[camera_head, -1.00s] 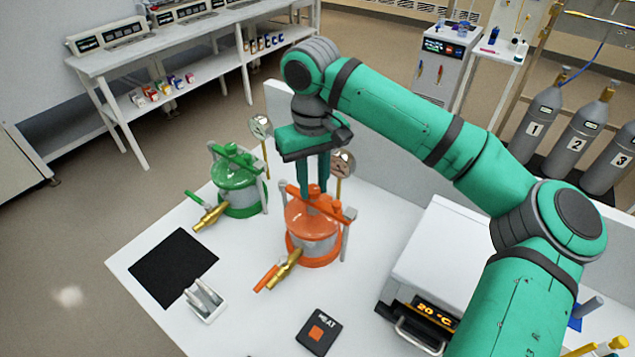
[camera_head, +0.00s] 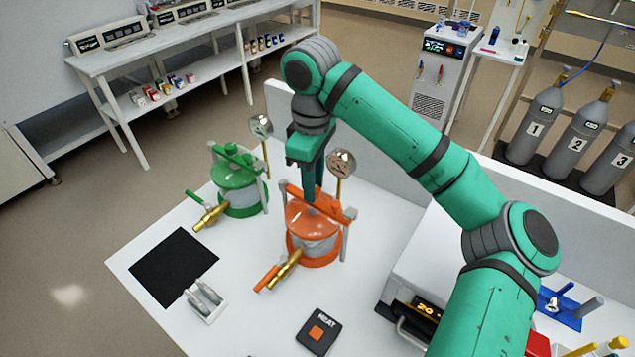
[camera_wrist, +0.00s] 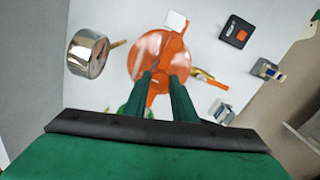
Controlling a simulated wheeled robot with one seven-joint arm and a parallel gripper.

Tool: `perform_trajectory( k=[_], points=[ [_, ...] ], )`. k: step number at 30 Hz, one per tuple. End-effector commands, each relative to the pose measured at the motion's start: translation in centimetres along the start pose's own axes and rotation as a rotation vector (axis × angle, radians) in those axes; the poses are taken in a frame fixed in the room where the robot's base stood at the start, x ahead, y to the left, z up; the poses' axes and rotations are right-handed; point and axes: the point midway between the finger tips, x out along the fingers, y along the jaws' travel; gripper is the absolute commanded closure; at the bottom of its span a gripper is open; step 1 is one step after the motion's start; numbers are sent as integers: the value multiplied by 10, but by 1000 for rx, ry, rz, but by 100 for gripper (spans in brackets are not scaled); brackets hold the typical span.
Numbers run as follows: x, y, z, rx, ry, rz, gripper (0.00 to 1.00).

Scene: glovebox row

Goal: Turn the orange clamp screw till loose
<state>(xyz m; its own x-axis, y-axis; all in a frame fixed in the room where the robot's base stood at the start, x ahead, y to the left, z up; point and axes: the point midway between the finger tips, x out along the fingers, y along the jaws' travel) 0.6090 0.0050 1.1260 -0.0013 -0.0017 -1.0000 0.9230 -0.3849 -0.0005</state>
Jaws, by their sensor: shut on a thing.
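The orange pressure vessel (camera_head: 312,250) stands upright on the white bench, with an orange clamp bar (camera_head: 337,210) across its lid. It also shows below the fingers in the wrist view (camera_wrist: 150,55). My gripper (camera_head: 312,205) points straight down at the middle of the lid, its fingers nearly in line in the head view. In the wrist view, my gripper (camera_wrist: 162,78) is shut on the orange clamp screw (camera_wrist: 160,84), which shows between the fingers. The fingers hide most of the screw, so I cannot tell how loose it is.
A round gauge (camera_head: 341,163) stands close behind my gripper. A green vessel (camera_head: 238,190) is to the left. A black mat (camera_head: 172,268), a grey holder (camera_head: 206,299), a HEAT button box (camera_head: 318,331) and a white heater unit (camera_head: 425,260) share the bench.

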Motion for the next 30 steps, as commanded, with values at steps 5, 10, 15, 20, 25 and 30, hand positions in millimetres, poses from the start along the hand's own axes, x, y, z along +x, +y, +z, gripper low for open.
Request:
perform_trajectory(
  k=[5, 10, 15, 20, 25, 30],
  points=[
    [-1, 0, -2, -34, 6, 2, 98],
    [-1, 0, -2, -43, 6, 2, 98],
    [-1, -1, -2, -43, 7, 1, 98],
    [-1, -1, -2, -43, 7, 1, 62],
    [-1, 0, -1, -41, 5, 1, 57],
    [-2, 0, -1, -39, 3, 1, 57]
  ],
)
